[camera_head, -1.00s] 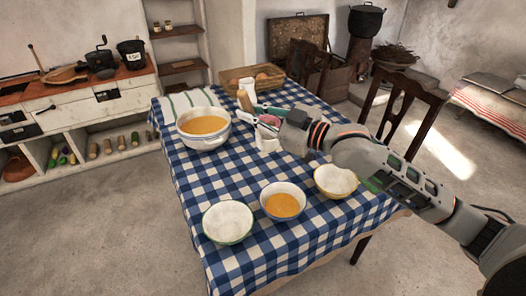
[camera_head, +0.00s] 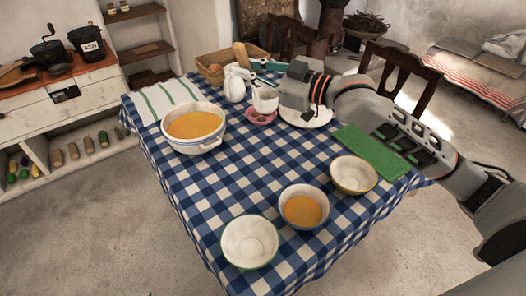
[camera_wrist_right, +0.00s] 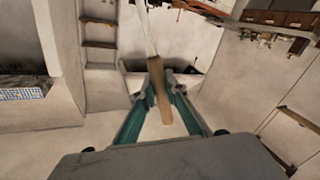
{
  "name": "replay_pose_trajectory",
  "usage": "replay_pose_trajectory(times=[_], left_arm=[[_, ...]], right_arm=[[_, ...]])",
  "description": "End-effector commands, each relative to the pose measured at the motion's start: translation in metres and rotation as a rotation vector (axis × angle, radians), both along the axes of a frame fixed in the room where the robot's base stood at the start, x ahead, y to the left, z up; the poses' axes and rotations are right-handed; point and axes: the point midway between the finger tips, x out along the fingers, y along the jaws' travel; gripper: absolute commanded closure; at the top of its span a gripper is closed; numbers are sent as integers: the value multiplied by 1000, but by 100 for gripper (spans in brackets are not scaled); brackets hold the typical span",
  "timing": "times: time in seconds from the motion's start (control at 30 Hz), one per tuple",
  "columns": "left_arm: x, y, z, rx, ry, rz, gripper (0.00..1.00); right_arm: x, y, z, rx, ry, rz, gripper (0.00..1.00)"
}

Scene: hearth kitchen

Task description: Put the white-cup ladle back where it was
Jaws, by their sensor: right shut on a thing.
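My right gripper (camera_head: 246,74) is over the far part of the table, shut on the wooden handle of the white-cup ladle. The handle (camera_head: 240,53) sticks up above the fingers. In the wrist view the brown handle (camera_wrist_right: 156,75) lies between the teal fingers, and a pale shaft runs on beyond it. A white cup (camera_head: 264,98), apparently the ladle's, shows below the gripper, just above a pink dish (camera_head: 261,117) in the picture. I cannot tell whether they touch. My left gripper is out of view.
A white jug (camera_head: 234,88) stands close left of the cup, with a wooden tray (camera_head: 209,72) behind. A large soup bowl (camera_head: 195,146) is left. Three small bowls stand near the front; mid-table is clear.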

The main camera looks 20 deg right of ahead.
Motion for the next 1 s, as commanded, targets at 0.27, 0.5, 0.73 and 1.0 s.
replay_pose_trajectory(times=[0.27,0.5,0.73,1.0], left_arm=[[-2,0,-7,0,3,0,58],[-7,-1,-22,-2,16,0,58],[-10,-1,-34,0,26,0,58],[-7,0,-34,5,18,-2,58]], right_arm=[[0,0,-30,0,6,2,100],[0,0,-90,2,7,1,100],[0,0,-133,1,2,1,100],[0,0,-155,0,2,1,100]])
